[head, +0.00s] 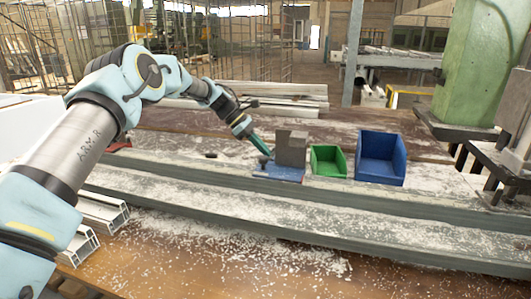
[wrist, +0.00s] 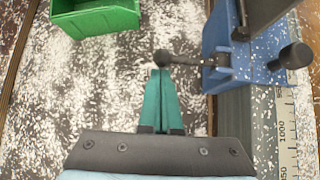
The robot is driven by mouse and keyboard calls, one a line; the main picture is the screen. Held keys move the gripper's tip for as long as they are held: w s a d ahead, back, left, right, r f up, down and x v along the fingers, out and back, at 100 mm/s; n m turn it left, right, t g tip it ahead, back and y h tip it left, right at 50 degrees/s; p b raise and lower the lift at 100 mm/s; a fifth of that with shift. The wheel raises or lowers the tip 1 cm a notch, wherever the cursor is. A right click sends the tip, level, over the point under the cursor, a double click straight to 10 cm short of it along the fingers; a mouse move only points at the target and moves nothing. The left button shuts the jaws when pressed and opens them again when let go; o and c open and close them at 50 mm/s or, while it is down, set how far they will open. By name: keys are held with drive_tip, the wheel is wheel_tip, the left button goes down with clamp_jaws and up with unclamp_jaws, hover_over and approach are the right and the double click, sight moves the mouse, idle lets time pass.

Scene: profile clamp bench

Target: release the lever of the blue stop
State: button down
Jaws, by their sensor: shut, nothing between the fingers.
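The blue stop (head: 285,174) sits on the long rail, with a grey block (head: 291,146) on it in the head view. In the wrist view the blue stop (wrist: 250,68) is at the upper right. Its lever (wrist: 195,61) is a thin dark rod ending in a round dark knob (wrist: 163,56), pointing left from the stop. My gripper (wrist: 162,72) has teal fingers, shut and empty, with the tips right at the knob. I cannot tell whether they touch it. In the head view my gripper (head: 265,152) reaches down at the stop's left side.
A green bin (head: 327,174) and a blue bin (head: 381,178) stand right of the stop. A second dark knob (wrist: 292,56) sticks out on the stop's other side, near a ruler (wrist: 288,130). Green machinery (head: 470,65) stands at the right. White chips cover the bench.

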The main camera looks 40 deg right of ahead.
drive_tip(key=shift+r+m+t+h+b, duration=0.5)
drive_tip(key=shift+r+h+b, duration=0.25)
drive_tip(key=shift+b, duration=0.75)
drive_tip(key=r+m+h+b, duration=0.1)
drive_tip(key=b, duration=0.3)
drive_tip(key=a+r+m+t+h+b, duration=0.1)
drive_tip(key=h+b, duration=0.1)
drive_tip(key=b, duration=0.2)
drive_tip(key=s+r+t+h+b, duration=0.1)
drive_tip(key=r+h+b, duration=0.1)
drive_tip(key=b, duration=0.2)
drive_tip(key=shift+a+m, duration=0.4)
